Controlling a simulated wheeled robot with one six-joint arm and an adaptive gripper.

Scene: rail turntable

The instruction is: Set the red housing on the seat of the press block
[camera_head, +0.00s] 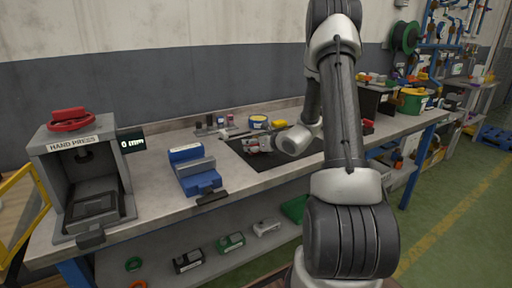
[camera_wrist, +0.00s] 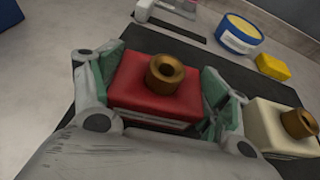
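The red housing (camera_wrist: 150,95) lies on the black mat in the wrist view, with a brass ring-shaped part (camera_wrist: 164,74) on its top. My gripper (camera_wrist: 160,80) straddles it, with one green-padded finger close along each side. I cannot tell whether the pads press on it. In the head view my gripper (camera_head: 267,143) is low over the mat. The grey block labelled HAND PRESS (camera_head: 50,165) stands at the left end of the bench, with a red handle on top and a dark, empty-looking seat (camera_head: 92,203) in its opening.
A cream housing (camera_wrist: 275,124) with a brass ring is close beside my right finger. A blue-and-yellow round tin (camera_wrist: 239,34) and a yellow block (camera_wrist: 273,67) lie beyond. A blue vise-like block (camera_head: 196,171) stands on the bench between the press and the mat (camera_head: 239,147).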

